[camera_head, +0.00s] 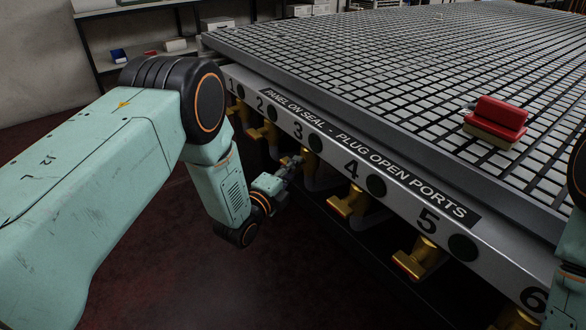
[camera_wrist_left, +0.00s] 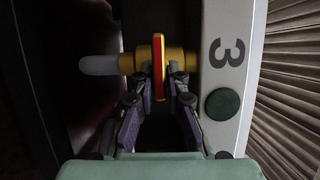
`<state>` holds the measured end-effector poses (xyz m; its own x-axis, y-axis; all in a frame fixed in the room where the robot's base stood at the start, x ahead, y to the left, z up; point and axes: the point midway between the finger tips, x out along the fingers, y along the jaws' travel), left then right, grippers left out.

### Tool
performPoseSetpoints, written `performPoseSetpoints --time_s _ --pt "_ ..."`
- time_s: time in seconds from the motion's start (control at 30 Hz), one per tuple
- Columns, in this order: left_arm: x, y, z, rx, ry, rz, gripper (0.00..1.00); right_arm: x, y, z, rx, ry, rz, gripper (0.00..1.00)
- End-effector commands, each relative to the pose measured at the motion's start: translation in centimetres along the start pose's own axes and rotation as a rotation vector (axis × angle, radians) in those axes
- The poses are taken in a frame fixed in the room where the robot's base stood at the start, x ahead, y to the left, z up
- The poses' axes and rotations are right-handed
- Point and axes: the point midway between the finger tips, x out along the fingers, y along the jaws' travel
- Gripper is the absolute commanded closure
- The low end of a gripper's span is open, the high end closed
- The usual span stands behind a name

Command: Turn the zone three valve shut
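The zone three valve is a brass fitting under the number 3 on the table's front edge. In the left wrist view its yellow body and red-edged handle (camera_wrist_left: 159,62) appear edge-on, with a pale pipe at left. In the head view the valve (camera_head: 312,161) is partly hidden by my left gripper (camera_head: 294,163), which reaches it from the left. In the left wrist view the fingers of my left gripper (camera_wrist_left: 161,88) stand close on both sides of the handle. Whether both pads touch it is unclear. My right gripper is out of view.
Valves 4 (camera_head: 348,202) and 5 (camera_head: 418,259) hang to the right along the panel (camera_head: 395,185); valves 1 and 2 are to the left. A red-topped block (camera_head: 497,119) sits on the grid table (camera_head: 370,60). Shelves (camera_head: 140,45) stand behind.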

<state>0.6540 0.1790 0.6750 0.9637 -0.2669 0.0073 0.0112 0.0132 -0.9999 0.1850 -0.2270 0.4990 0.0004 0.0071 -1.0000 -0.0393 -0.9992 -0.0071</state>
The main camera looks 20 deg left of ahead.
Motion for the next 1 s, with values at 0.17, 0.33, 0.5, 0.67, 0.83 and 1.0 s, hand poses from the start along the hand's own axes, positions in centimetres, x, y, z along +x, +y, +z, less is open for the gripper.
performPoseSetpoints --time_s 0.17,0.33,0.5,0.67,0.83,1.0 --pt "0.0 0.0 0.0 -0.001 0.0 0.0 0.69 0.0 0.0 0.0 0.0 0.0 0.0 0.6" --pt "0.0 0.0 0.0 -0.001 0.0 0.001 0.66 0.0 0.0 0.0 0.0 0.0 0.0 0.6" --pt "-0.1 0.1 0.0 -0.002 0.0 0.001 0.66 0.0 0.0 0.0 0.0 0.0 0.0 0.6" --pt "-1.4 0.1 0.1 -0.003 -0.001 0.003 0.66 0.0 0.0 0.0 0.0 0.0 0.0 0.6" --pt "-4.6 0.2 0.1 -0.004 -0.002 0.006 0.66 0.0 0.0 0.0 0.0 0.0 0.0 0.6" --pt "-8.0 0.1 0.1 -0.004 -0.003 0.005 0.66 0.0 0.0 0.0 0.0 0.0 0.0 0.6"
